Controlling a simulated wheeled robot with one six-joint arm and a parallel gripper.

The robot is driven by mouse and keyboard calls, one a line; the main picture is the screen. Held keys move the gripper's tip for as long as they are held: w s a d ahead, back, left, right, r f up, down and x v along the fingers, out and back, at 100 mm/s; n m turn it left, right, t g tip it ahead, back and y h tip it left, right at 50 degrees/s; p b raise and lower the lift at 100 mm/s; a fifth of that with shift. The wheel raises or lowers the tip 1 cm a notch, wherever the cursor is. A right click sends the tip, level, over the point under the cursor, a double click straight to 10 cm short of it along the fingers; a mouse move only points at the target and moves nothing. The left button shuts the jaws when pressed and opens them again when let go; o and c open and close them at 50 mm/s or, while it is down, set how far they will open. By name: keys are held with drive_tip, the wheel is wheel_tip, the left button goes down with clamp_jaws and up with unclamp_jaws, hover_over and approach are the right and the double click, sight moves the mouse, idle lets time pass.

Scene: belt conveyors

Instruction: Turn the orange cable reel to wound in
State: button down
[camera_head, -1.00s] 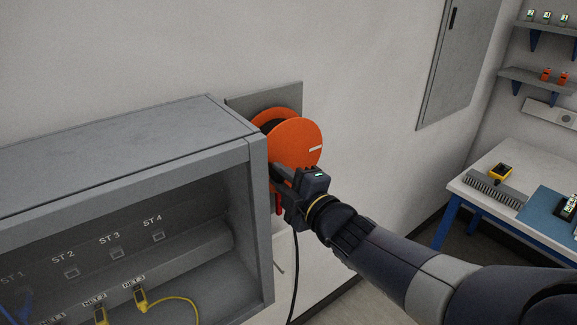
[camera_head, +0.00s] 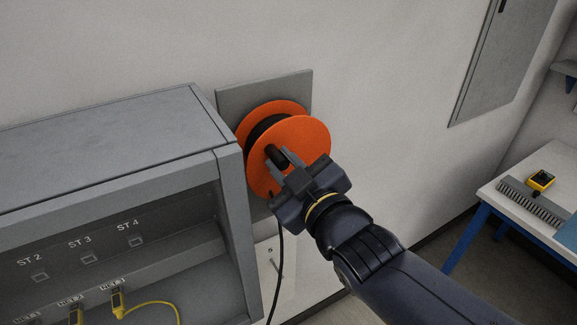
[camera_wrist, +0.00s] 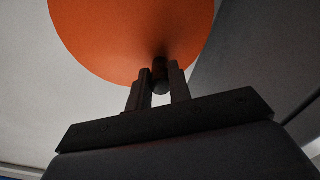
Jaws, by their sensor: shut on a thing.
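The orange cable reel (camera_head: 309,134) is mounted on a grey plate on the wall, with black cable wound between its two discs. A dark crank knob (camera_head: 273,154) stands out from the front disc. My gripper (camera_head: 282,163) is shut on this knob, in front of the reel's face. In the wrist view the orange disc (camera_wrist: 120,35) fills the top, and the dark knob (camera_wrist: 160,76) sits between the two fingers of my gripper (camera_wrist: 158,88). A black cable (camera_head: 280,265) hangs down below the reel. The reel's white mark is not visible now.
A grey cabinet (camera_head: 110,125) with ST sockets and yellow-plugged leads stands close on the left. A grey wall box (camera_head: 500,60) hangs at the upper right. A white table (camera_head: 500,200) with a yellow device (camera_head: 541,180) stands at the right. The wall right of the reel is bare.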

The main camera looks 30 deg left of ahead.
drive_tip(key=shift+w+d+m, duration=0.1)
drive_tip(key=shift+m, duration=0.2)
drive_tip(key=c, duration=1.3)
unclamp_jaws()
drive_tip(key=shift+r, duration=0.1)
drive_tip(key=p+v, duration=0.4)
drive_tip(key=v, duration=0.6)
drive_tip(key=shift+s+d+p, duration=0.25)
drive_tip(key=shift+d+p, duration=0.05)
drive_tip(key=shift+c, duration=0.3)
